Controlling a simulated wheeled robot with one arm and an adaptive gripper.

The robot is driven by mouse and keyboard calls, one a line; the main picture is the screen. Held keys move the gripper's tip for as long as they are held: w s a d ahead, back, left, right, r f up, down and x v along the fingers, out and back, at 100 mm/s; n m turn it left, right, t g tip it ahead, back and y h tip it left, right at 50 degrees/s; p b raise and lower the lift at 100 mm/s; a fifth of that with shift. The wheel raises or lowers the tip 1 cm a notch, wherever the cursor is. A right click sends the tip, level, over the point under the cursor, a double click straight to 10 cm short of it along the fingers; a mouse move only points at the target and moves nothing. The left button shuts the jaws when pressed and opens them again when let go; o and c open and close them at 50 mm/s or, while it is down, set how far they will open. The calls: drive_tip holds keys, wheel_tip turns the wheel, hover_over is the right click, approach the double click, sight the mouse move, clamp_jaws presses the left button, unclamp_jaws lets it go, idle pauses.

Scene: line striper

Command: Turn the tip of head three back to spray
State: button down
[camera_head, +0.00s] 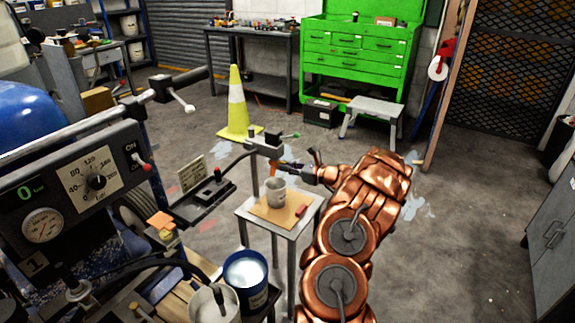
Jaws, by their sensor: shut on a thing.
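A grey spray head (265,147) sits at the end of a bar reaching out from the striper, with a small green-ended lever on its right side. Whether the tip points to spray or to clean is too small to read. No number shows on this head.
A grey cup (276,191) and a red block (301,211) stand on a small side table (286,228) below the head. A blue paint bucket (246,278) is at the front. A yellow cone (238,105) stands behind; the floor to the right is open.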

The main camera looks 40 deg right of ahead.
drive_tip(key=shift+m+p, duration=0.5)
drive_tip(key=shift+p, duration=0.45)
drive_tip(key=c, duration=0.6)
unclamp_jaws()
drive_tip(key=p+v, duration=0.2)
drive_tip(key=v, duration=0.5)
idle(0.7)
idle(0.5)
